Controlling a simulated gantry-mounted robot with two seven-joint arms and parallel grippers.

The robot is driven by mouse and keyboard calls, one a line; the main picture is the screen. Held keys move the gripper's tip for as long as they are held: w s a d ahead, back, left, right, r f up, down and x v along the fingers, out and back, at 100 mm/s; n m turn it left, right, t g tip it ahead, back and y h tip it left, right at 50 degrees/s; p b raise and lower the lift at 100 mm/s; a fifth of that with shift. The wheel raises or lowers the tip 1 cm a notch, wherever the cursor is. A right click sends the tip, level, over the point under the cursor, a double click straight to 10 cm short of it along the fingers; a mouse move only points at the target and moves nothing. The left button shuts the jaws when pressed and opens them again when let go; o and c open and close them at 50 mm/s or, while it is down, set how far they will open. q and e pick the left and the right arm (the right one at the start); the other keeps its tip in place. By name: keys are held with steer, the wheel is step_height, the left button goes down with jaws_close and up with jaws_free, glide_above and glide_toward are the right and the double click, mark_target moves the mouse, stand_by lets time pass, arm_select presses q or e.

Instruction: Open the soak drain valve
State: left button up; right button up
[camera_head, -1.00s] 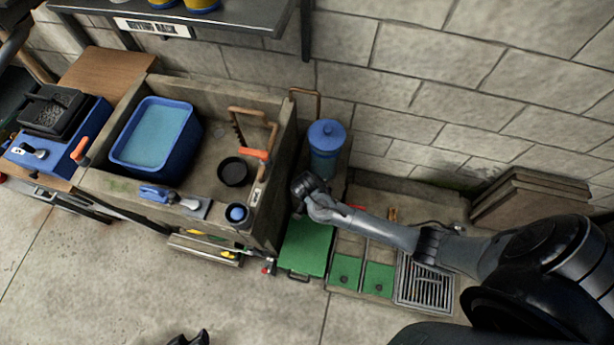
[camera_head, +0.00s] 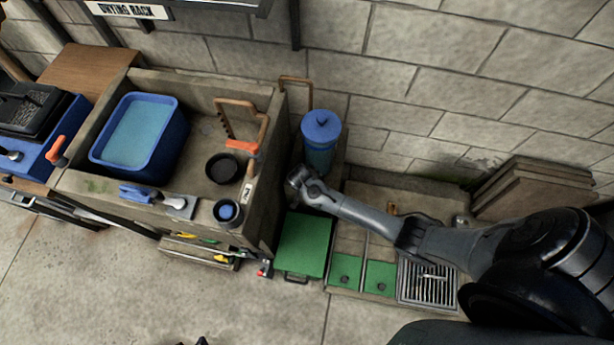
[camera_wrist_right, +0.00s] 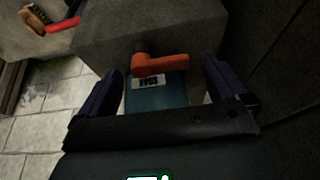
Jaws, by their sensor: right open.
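In the right wrist view, an orange-red lever handle (camera_wrist_right: 160,65) lies crosswise in front of a grey concrete block. A small white label (camera_wrist_right: 148,82), which seems to read SOAK, sits just below it on a teal part (camera_wrist_right: 155,98). My right gripper (camera_wrist_right: 166,80) is open, with one finger on each side of the lever and a visible gap to both. In the head view my right arm ends at the sink's right side (camera_head: 300,180); its fingers and the lever are hidden there. A dark tip (camera_head: 202,341) at the bottom edge may be my left gripper.
The concrete sink (camera_head: 215,110) holds a blue water tub (camera_head: 176,140) and a black bowl (camera_head: 222,168). A second orange lever (camera_head: 243,146) sits by copper pipes. A blue canister (camera_head: 320,135) stands close behind my right wrist. Green panels (camera_head: 303,245) and a grate (camera_head: 428,283) lie below.

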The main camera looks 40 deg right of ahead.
steer(key=shift+w+d+f, duration=0.1)
steer(key=shift+f, duration=0.2)
steer(key=shift+c, duration=0.2)
steer(key=c, duration=1)
